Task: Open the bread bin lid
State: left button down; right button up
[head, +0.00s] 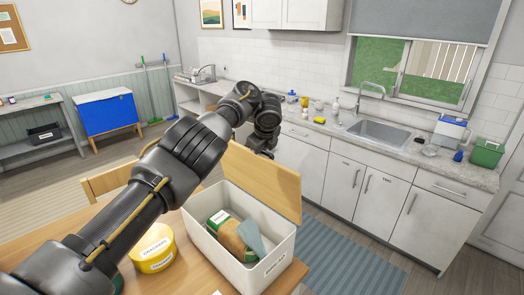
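The bread bin (224,254) is a white box with a dark label on its front, standing on the wooden table. Its light wooden lid (265,181) stands raised along the back edge, leaving the top open. Inside lie a brown loaf-like item with a green and white wrapper (219,219) and a blue-grey flat piece (251,237). My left arm reaches over the table from the left. Its wrist end, with the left gripper (263,143), is behind the lid's upper edge. The fingers are hidden or too dark to read, and I cannot tell whether they touch the lid. My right gripper is not in view.
A yellow labelled tub (152,254) stands on the table (186,277) left of the bin, close under my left arm. A wooden chair (107,182) is behind the table. The counter with sink (383,132) and a green box (487,153) is beyond a striped rug (345,258).

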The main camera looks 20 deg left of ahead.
pick_arm(q)
jog(key=c, duration=1.5)
grip_release()
jog(key=shift+a+f, duration=0.1)
jog(key=shift+o, duration=0.5)
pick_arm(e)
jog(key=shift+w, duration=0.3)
